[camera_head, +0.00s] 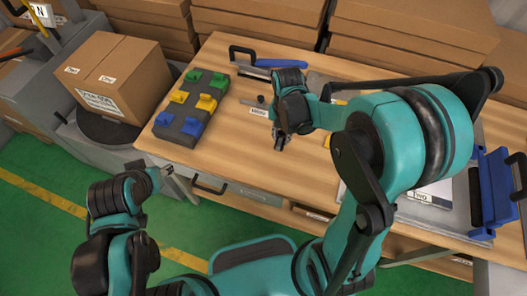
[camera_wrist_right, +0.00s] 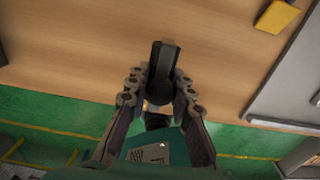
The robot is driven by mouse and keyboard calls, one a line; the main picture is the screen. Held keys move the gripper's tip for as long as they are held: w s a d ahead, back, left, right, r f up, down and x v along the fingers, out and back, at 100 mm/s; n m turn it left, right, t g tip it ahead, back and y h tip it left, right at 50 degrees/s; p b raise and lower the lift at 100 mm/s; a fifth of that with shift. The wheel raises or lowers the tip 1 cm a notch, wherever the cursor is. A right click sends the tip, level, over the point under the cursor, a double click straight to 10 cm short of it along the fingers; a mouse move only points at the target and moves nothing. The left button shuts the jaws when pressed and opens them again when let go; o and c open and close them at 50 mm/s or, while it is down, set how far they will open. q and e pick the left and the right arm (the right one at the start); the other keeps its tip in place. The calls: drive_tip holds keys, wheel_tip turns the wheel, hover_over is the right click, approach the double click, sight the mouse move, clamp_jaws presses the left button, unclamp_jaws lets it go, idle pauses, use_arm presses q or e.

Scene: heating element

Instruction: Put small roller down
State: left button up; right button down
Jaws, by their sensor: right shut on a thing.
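The small roller (camera_wrist_right: 164,62) is a short black cylinder. In the right wrist view it sits between the two fingers of my right gripper (camera_wrist_right: 162,92), which is shut on it. In the head view my right gripper (camera_head: 281,142) is above the middle of the wooden table (camera_head: 235,148), towards its front edge, and mostly hides the roller. I cannot tell the gap between roller and tabletop. My left gripper (camera_head: 188,186) is near the table's front left edge, away from the roller; its fingers are too small to read.
A dark block with green, yellow and blue clips (camera_head: 190,105) stands on the left. A blue-handled tool (camera_head: 277,63) lies at the back, near a small label (camera_head: 258,112). A cardboard box (camera_head: 115,78) is further left. A blue-ended device (camera_head: 490,195) is at the right.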

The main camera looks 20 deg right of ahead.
drive_tip(key=a+f, duration=0.1)
drive_tip(key=a, duration=0.1)
drive_tip(key=a+f+b, duration=0.1)
drive_tip(key=a, duration=0.1)
drive_tip(key=w+a+f, duration=0.1)
drive_tip(key=a+f, duration=0.1)
drive_tip(key=shift+b, duration=0.3)
wheel_tip(320, 180, down, 4)
drive_tip(key=shift+d+r+b, duration=0.1)
drive_tip(key=shift+b, duration=0.85)
drive_tip(key=shift+r, duration=0.1)
drive_tip(key=shift+f, duration=0.2)
drive_tip(key=c, duration=1.3)
unclamp_jaws()
drive_tip(key=shift+c, duration=0.2)
drive_tip(key=shift+r, duration=0.1)
